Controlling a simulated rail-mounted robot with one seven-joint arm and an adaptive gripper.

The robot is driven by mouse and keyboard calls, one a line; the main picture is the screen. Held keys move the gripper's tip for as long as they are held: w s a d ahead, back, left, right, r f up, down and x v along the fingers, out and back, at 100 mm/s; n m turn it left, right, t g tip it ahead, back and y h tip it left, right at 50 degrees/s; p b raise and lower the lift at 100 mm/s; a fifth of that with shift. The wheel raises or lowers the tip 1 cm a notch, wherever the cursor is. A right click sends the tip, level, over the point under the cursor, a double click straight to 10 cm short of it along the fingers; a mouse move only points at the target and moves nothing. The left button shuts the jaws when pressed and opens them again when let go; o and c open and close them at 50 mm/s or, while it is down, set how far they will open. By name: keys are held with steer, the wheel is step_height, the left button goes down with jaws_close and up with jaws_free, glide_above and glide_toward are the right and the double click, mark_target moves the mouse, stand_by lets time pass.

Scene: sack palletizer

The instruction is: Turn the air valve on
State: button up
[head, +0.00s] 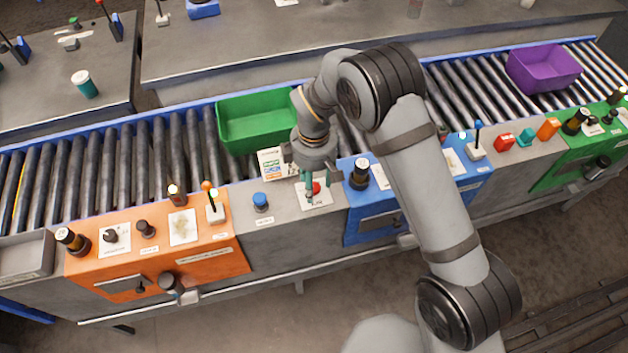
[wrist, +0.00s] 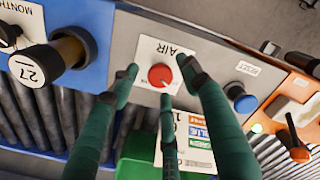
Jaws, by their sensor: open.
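The air valve (wrist: 160,75) is a round red knob on a white plate labelled AIR in the wrist view. In the head view the red knob (head: 315,187) sits on the grey panel between the orange and blue boxes. My gripper (wrist: 162,85) is open, its green fingers pointing at the plate around the knob. In the head view my gripper (head: 310,190) is right over the plate and partly hides it. I cannot tell whether the fingers touch the knob. A small white mark shows on the knob's lower edge in the wrist view.
A blue RESET button (head: 261,202) is left of the plate. The orange box (head: 150,262) with knobs and a lever stands further left. The blue box (head: 375,228) with a black knob (head: 360,172) is close on the right. A green bin (head: 250,122) sits on the rollers behind.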

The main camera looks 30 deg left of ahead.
steer(key=shift+c, duration=1.2)
steer(key=shift+f, duration=0.1)
steer(key=c, duration=0.9)
